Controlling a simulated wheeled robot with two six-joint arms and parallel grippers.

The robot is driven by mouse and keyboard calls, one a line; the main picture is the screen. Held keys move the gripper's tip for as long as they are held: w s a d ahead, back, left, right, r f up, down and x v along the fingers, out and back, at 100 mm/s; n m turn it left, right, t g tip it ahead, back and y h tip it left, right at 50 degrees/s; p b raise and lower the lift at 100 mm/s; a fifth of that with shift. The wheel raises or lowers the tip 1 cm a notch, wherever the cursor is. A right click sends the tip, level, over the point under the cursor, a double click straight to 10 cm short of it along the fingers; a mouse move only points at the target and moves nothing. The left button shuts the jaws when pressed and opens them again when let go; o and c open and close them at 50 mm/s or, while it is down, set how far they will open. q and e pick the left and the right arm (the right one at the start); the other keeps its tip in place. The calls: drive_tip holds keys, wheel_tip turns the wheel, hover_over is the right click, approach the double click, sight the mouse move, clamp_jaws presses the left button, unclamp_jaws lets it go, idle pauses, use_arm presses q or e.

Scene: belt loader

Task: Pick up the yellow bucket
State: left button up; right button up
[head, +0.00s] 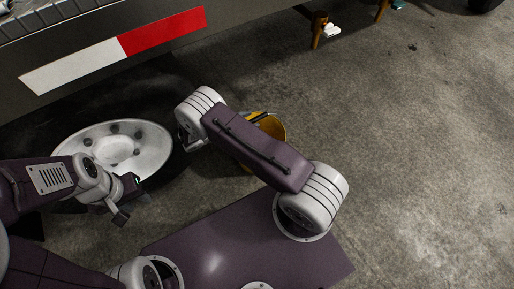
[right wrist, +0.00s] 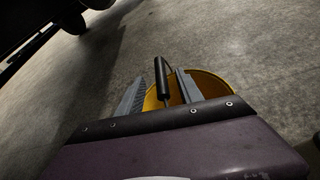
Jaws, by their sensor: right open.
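The yellow bucket (head: 268,124) stands on the concrete floor in the head view, partly hidden behind my right arm. The right wrist view shows its yellow rim and inside (right wrist: 212,88) just beyond my right gripper (right wrist: 160,76). That gripper is open. The bucket's dark handle grip (right wrist: 161,80) shows between its two grey fingers, which do not appear closed on it. In the head view my right arm mostly hides the right gripper. My left gripper (head: 132,206) is at the left, in front of the wheel, with its fingers apart and empty.
A large wheel with a white hub (head: 115,148) stands at the left. Above it runs the vehicle side with a red and white stripe (head: 115,48). Brown posts (head: 318,30) stand at the top. The concrete floor at the right is clear.

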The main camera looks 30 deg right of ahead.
sight(254, 120)
drive_tip(key=b+x, duration=0.1)
drive_tip(key=x, duration=0.1)
drive_tip(key=b+x, duration=0.1)
drive_tip(key=x, duration=0.1)
drive_tip(key=shift+d+f+b, duration=0.15)
drive_tip(key=shift+f+b, duration=0.15)
drive_tip(key=shift+f, duration=0.05)
drive_tip(key=shift+d, duration=0.15)
drive_tip(key=shift+r, duration=0.15)
clamp_jaws()
idle(0.7)
